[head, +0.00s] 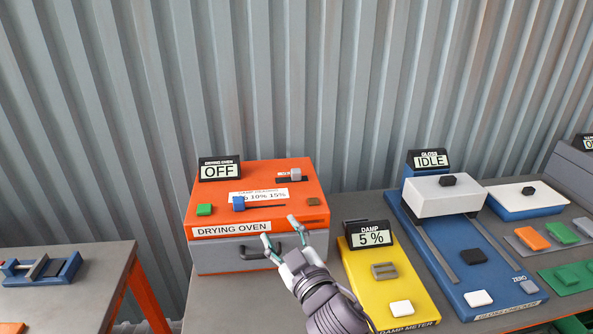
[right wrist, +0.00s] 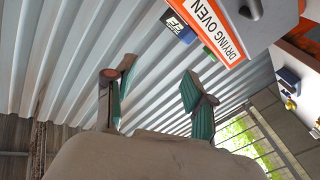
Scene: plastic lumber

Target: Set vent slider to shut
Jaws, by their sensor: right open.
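The orange drying oven (head: 262,215) stands on the grey table with its display (head: 220,169) reading OFF. On its top, a blue slider knob (head: 239,203) sits at the left end of a dark slot below a white scale label. A grey knob (head: 295,174) sits on a black slot at the back right, beside a small label. I cannot read which of these is the vent slider. My right gripper (head: 278,228) is open and empty at the oven's front edge, near the grey drawer handle. In the right wrist view, its fingers (right wrist: 150,88) are apart. My left gripper is out of view.
A green button (head: 204,210) and a brown button (head: 313,202) are on the oven top. The yellow damp meter (head: 388,282) reads 5 % to the right. Beyond it is a blue gloss checker (head: 510,282) reading IDLE. A corrugated wall stands behind.

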